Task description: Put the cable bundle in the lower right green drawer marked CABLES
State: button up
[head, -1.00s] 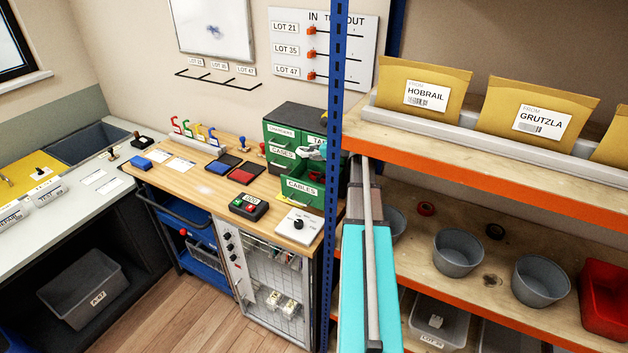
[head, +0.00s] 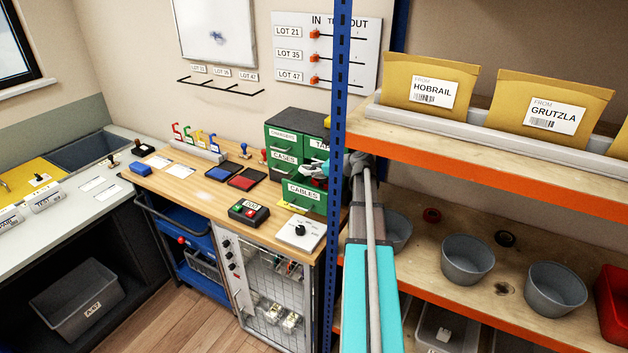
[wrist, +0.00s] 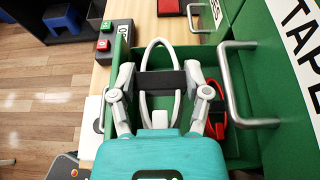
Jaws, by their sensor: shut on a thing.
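My gripper (wrist: 163,92) is shut on the cable bundle (wrist: 159,50), a pale grey-white loop with a black band (wrist: 160,83) across its middle. The fingers press the band from both sides. The lower right green drawer marked CABLES (head: 316,204) is pulled open. In the wrist view the bundle is over or within the open drawer; its exact height against the rim cannot be told. In the head view my gripper (head: 316,172) is just above and behind the drawer front, and the bundle is mostly hidden.
A red and black item (wrist: 216,118) lies in the drawer beside my right finger. A metal handle (wrist: 232,90) juts from the TAPE drawer face close by. The blue post (head: 335,150) and orange-edged shelf (head: 430,175) flank my arm. A black box with buttons (head: 249,211) stands on the bench.

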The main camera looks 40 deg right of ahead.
jog(key=shift+f+b, duration=1.9)
jog(key=shift+f+b, duration=0.4)
jog(key=shift+s+f, duration=0.1)
jog(key=shift+a, duration=0.1)
jog(key=o, duration=1.1)
